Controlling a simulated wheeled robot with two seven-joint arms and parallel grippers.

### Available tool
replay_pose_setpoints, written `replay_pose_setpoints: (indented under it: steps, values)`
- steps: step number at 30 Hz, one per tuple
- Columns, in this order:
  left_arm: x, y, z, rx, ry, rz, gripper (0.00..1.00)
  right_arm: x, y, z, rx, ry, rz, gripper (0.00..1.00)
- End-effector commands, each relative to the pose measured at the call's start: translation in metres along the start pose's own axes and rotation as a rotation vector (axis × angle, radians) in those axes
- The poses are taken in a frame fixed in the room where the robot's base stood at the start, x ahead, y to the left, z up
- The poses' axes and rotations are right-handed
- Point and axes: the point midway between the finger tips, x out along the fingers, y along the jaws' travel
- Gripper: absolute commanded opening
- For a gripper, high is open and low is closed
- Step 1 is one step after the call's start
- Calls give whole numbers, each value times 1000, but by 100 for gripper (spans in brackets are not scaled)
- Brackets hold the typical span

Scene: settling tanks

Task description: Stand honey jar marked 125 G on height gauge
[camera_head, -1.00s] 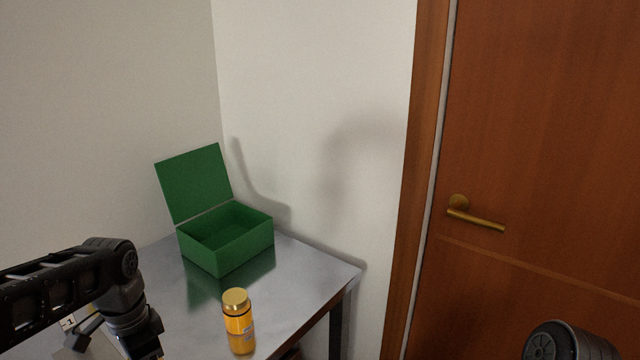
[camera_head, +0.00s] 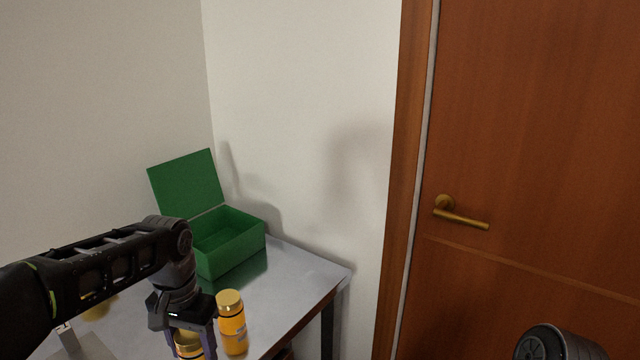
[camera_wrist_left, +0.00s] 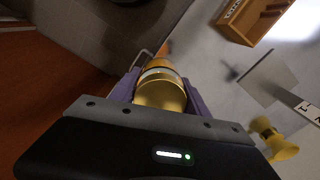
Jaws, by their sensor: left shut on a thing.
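My left gripper (camera_head: 195,344) is shut on a honey jar (camera_head: 187,350) with amber sides and a gold lid. In the left wrist view the jar's gold lid (camera_wrist_left: 160,94) sits between the purple fingers (camera_wrist_left: 197,104). The jar's marking cannot be read, and its base is out of the head view. A second honey jar (camera_head: 232,326) stands upright just right of the gripper. A grey plate with a small tag marked 1 (camera_head: 66,334), perhaps the height gauge, is at the lower left; the plate (camera_wrist_left: 266,80) also shows in the left wrist view. My right gripper is out of view.
An open green box (camera_head: 232,246) stands at the table's back corner. A yellow object (camera_wrist_left: 272,138), partly hidden in the head view, is near the tag. A wooden tray (camera_wrist_left: 238,32) shows in the left wrist view. The metal table (camera_head: 300,272) is clear toward its right edge.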

Motion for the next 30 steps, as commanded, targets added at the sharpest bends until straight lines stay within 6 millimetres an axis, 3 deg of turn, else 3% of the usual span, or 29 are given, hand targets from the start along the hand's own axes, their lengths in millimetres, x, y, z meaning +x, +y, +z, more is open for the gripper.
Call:
replay_pose_setpoints:
  steps: [3,6,17,20,27,30]
  values:
    - [3,26,-14,59,-4,0,0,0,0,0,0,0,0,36]
    - [6,38,-16,86,-11,0,0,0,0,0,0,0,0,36]
    - [7,40,-17,88,-9,0,0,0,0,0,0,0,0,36]
    - [20,39,-21,47,-13,1,0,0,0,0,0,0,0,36]
    - [79,36,-37,-165,-13,-1,0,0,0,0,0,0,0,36]
    - [88,35,-40,-207,-9,-1,0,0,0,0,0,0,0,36]
